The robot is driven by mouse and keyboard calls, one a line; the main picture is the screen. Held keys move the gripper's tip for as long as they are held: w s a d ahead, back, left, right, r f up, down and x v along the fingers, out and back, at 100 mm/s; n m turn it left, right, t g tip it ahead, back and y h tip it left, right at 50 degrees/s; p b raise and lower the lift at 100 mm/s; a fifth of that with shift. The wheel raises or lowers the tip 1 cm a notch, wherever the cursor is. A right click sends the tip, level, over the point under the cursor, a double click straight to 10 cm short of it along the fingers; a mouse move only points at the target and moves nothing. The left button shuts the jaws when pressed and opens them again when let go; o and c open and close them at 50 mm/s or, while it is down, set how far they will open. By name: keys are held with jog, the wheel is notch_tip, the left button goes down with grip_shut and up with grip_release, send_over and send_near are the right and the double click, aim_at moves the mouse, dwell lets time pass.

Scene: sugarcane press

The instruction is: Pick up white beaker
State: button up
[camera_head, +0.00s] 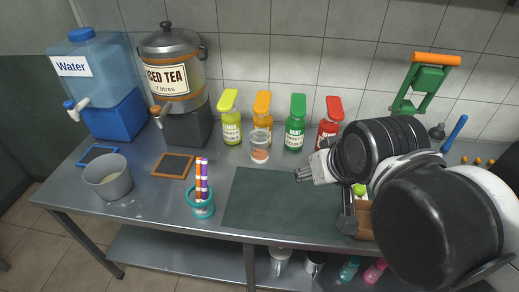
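A pale grey-white open container (108,180) stands upright at the left front of the metal table; it is the closest match to a white beaker. A smaller clear cup (260,150) with orange-brown contents stands near the back middle. My gripper (299,174) is above the right part of a dark green mat, pointing left, well to the right of the pale container and apart from it. Its fingers are small here, so I cannot tell whether they are open. I see nothing held in it.
A water dispenser (92,85) and an iced tea urn (173,75) stand at the back left. Several coloured syrup bottles (294,130) line the wall. A teal cup (203,208) with striped sticks stands between the pale container and the bare mat (270,205).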

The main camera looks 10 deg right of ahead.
jog(key=o, duration=0.9)
jog(key=shift+o, duration=0.2)
jog(key=shift+w, duration=0.1)
jog(key=n+t+y+b, duration=0.5)
jog(key=y+b, duration=0.1)
jog(key=b, duration=0.8)
send_near(254, 134)
jog(key=b+x, duration=0.2)
jog(key=x, duration=0.4)
jog(key=shift+w+f, duration=0.15)
jog(key=shift+f, duration=0.05)
